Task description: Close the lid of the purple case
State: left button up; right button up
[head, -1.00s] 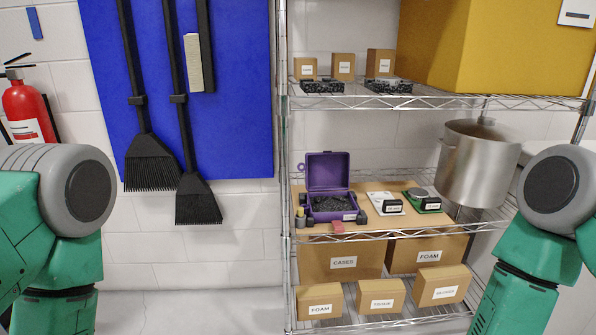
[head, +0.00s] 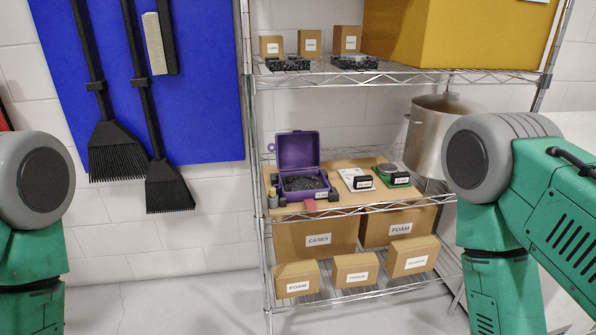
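The purple case (head: 304,193) sits on the middle shelf of the wire rack, toward its left side. Its lid (head: 298,150) stands upright at the back, so the case is open. Parts of my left arm show at the left edge and parts of my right arm at the right. Neither gripper is in view, and both arm parts are well apart from the case in the picture.
A steel pot (head: 427,135) stands further right. Cardboard boxes (head: 318,238) fill the lower shelf. Brooms (head: 117,150) hang on a blue panel.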

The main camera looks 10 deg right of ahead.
aim_at(296, 150)
jog(key=z, duration=0.55)
jog(key=i+j+z, duration=0.2)
jog(key=j+z, duration=0.3)
jog(key=j, duration=0.35)
jog(key=j+z, duration=0.5)
jog(key=j, duration=0.3)
